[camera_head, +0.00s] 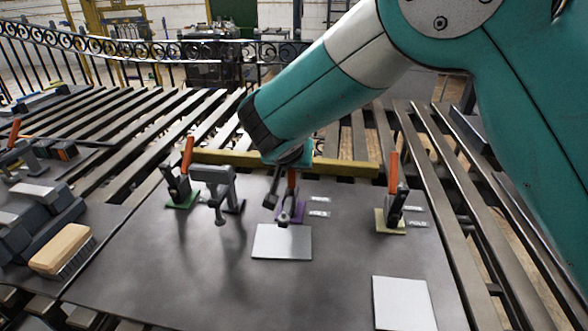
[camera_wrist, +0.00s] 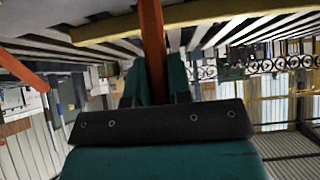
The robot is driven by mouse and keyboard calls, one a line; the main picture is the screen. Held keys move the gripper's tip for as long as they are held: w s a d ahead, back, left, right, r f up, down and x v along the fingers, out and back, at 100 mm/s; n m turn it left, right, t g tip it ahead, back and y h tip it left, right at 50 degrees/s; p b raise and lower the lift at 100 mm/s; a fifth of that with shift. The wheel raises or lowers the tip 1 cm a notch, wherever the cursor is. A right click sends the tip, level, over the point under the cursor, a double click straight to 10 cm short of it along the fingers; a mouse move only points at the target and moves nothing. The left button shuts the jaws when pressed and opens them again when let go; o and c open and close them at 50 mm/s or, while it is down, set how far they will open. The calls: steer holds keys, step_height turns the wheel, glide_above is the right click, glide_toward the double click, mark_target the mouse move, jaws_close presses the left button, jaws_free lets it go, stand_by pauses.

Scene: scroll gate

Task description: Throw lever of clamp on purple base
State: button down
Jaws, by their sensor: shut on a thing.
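The clamp on the purple base (camera_head: 291,213) stands at the middle of the dark table, behind a light square plate. Its orange lever (camera_head: 291,181) points up, and its upper end is hidden behind my gripper. My gripper (camera_head: 289,165) reaches down from the upper right and is shut on this lever. In the wrist view, the orange lever (camera_wrist: 152,40) runs down between the teal and dark parts of my gripper (camera_wrist: 155,85). The fingertips are hard to make out in both views.
A green-base clamp (camera_head: 182,190) and a grey C-shaped clamp (camera_head: 216,178) stand to the left. A yellow-base clamp (camera_head: 393,215) stands to the right. Light plates (camera_head: 282,242) (camera_head: 404,303) lie in front. A brush (camera_head: 62,250) lies far left. A yellow bar (camera_head: 340,170) runs behind.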

steer(key=shift+s, duration=0.15)
stand_by(0.3)
steer(key=c, duration=1)
jaws_free()
steer(key=shift+c, duration=0.2)
steer(key=b+v, duration=0.2)
steer(key=v, duration=1.5)
steer(key=shift+s, duration=0.3)
